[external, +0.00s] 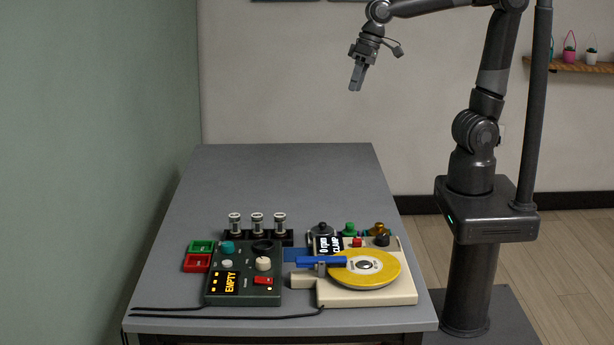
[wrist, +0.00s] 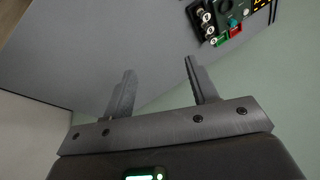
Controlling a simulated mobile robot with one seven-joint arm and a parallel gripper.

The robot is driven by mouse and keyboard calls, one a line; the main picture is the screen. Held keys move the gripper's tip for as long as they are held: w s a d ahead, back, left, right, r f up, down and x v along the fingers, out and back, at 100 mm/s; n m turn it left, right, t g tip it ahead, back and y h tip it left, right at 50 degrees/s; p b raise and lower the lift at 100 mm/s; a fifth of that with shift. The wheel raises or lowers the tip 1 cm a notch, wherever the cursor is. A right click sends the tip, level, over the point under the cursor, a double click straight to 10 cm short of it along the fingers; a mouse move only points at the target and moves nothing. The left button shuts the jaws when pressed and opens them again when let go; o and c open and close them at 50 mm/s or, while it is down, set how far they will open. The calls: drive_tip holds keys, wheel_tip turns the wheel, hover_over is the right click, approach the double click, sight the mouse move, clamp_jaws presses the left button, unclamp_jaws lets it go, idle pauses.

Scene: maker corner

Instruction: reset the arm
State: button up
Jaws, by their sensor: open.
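My gripper (external: 356,77) hangs high above the back right part of the grey table (external: 290,185) in the external view, fingers pointing down. It is well apart from everything on the table. In the wrist view my gripper (wrist: 160,84) shows two fingers spread apart with nothing between them. The grey table top (wrist: 120,40) lies far beneath it there.
A dark green control box (external: 245,296) reading "EMPTY" and a cream machine with a yellow disc (external: 385,272) stand at the table's front. Three small cylinders (external: 257,222) stand behind the box. Red and green trays (external: 197,263) lie left. The table's back half is clear.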

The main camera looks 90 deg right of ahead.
drive_tip(key=s+d+f+n+t, duration=0.1)
drive_tip(key=s+n, duration=0.1)
drive_tip(key=s, duration=0.4)
drive_tip(key=s+d+f+n+t+h, duration=0.1)
drive_tip(key=s+d+f, duration=0.1)
drive_tip(key=s, duration=0.4)
drive_tip(key=shift+s+f+n+h, duration=0.2)
drive_tip(key=shift+s+n+h, duration=0.1)
drive_tip(key=shift+s+n, duration=0.1)
